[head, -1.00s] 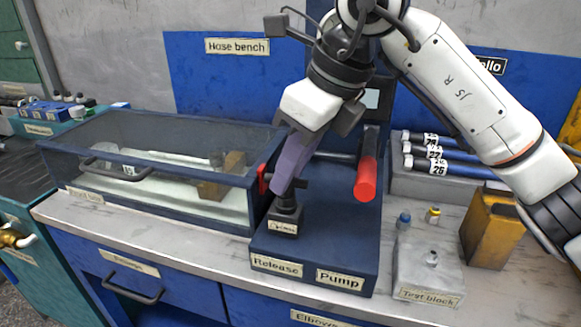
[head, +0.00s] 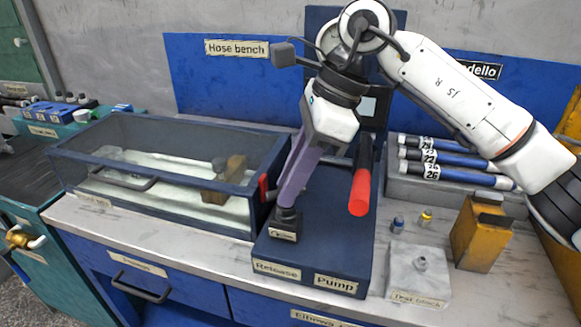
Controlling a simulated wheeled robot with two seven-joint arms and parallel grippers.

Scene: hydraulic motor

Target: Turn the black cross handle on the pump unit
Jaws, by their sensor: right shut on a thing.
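The pump unit (head: 330,245) is a dark blue block on the bench, with "Release" and "Pump" labels on its front. My right gripper (head: 288,208) reaches down from above to the unit's left front part, behind the "Release" label. Its purple fingers are shut around the top of a small black fitting (head: 284,222), which I take as the black cross handle; the fingers hide most of it. A red-ended lever (head: 359,192) stands just right of the gripper. My left gripper is not in view.
A glass-walled tank (head: 120,190) stands left of the pump unit, with a red part (head: 263,187) between them. A grey test block (head: 418,275), a yellow block (head: 481,235) and labelled blue tubes (head: 445,160) lie to the right.

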